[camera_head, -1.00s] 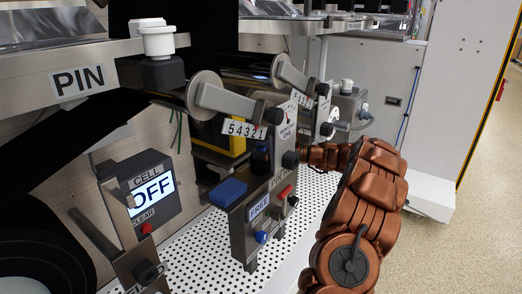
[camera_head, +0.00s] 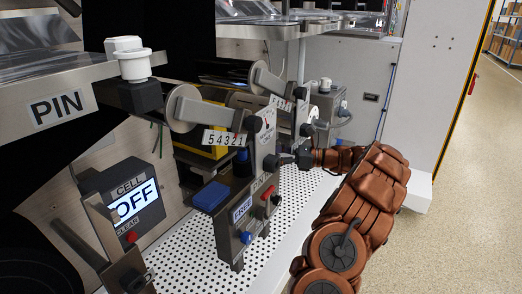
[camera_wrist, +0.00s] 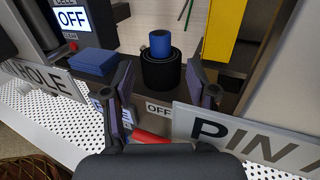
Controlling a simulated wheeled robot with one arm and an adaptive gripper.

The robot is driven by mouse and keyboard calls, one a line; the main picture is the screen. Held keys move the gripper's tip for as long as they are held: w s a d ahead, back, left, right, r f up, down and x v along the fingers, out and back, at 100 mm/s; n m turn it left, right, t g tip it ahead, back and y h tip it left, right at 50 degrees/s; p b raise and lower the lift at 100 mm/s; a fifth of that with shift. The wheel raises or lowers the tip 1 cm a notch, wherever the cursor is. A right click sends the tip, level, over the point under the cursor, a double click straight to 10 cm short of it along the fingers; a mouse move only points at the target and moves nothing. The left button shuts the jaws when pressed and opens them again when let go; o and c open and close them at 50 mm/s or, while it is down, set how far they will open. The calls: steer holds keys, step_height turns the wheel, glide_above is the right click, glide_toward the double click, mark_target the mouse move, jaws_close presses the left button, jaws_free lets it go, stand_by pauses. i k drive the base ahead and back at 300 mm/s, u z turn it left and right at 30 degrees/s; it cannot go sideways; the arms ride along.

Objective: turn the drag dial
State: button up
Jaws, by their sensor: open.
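The drag dial appears to be the round black knob with a blue top (camera_wrist: 161,62) on the dark panel in the wrist view. It is small and partly hidden behind a plate in the head view (camera_head: 242,157). My gripper (camera_wrist: 159,68) is open in the wrist view, with one finger on each side of the dial and a gap to each. Nothing is held. In the head view my gripper (camera_head: 303,154) is dark and small at the end of the copper arm, beside the panel with the dial, its fingertips hard to make out.
A blue block (camera_wrist: 93,62) sits left of the dial, and a red lever (camera_wrist: 152,137) lies below an OFF label (camera_wrist: 158,110). A PIN plate (camera_wrist: 245,140) stands close to the right finger. A yellow box (camera_wrist: 222,35) is behind. Open floor (camera_head: 465,200) lies right.

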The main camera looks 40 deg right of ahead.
mark_target(276, 200)
steer(key=k, duration=1)
